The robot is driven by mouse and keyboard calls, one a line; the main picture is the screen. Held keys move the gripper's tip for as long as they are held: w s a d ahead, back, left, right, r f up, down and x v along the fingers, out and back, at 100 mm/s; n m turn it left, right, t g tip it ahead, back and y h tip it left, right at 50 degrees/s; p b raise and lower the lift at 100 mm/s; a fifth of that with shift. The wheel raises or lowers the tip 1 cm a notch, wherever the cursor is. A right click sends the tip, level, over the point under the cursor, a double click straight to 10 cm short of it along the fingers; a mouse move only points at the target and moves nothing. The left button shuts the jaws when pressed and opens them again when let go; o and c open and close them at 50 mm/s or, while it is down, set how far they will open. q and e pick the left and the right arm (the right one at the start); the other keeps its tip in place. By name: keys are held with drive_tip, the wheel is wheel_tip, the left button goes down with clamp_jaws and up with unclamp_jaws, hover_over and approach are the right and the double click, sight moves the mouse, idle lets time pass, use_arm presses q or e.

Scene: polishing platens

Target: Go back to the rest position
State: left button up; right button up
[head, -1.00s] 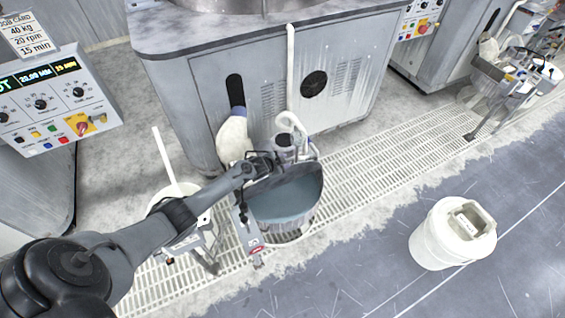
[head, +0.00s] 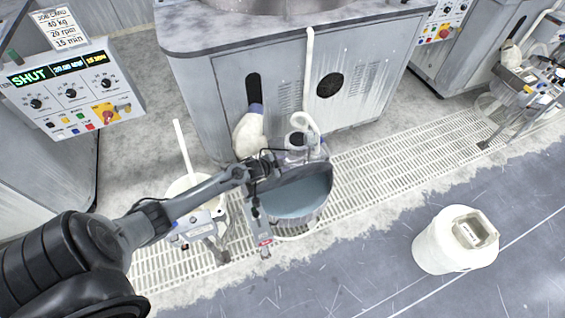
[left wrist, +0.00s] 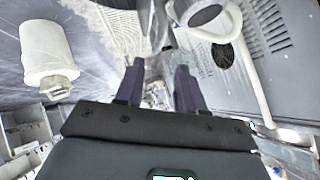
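My left arm comes in from the left in the head view. I cannot tell from the head view whether the gripper touches the tank. My right arm and gripper are in neither view.
A polishing machine (head: 225,95) with a white hose (head: 308,75) stands behind the tank. A control panel (head: 72,88) is at the left. A white lidded bucket (head: 440,245) stands on the open floor at right. A floor grating (head: 385,155) runs beneath the tank.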

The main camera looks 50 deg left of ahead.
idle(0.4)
use_arm(q)
drive_tip(key=s+d+r+n+g, duration=0.1)
drive_tip(key=s+d+r+g, duration=0.1)
drive_tip(key=s+d, duration=0.6)
drive_tip(key=s+d+r+g, duration=0.15)
drive_tip(key=s+d, duration=0.25)
drive_tip(key=d, duration=0.7)
drive_tip(key=s+d+r+n+g+h, duration=0.1)
drive_tip(key=s+d+r+g, duration=0.1)
drive_tip(key=s+d+r, duration=0.35)
drive_tip(key=s+d+r+n+g+h, duration=0.1)
drive_tip(key=s+d+r+n, duration=0.1)
drive_tip(key=s+r, duration=0.65)
wheel_tip(320, 180, up, 35)
drive_tip(key=p, duration=3.7)
wheel_tip(320, 180, down, 75)
drive_tip(key=b, duration=7.5)
drive_tip(key=shift+s+r+y, duration=0.15)
drive_tip(key=shift+s+y, duration=0.15)
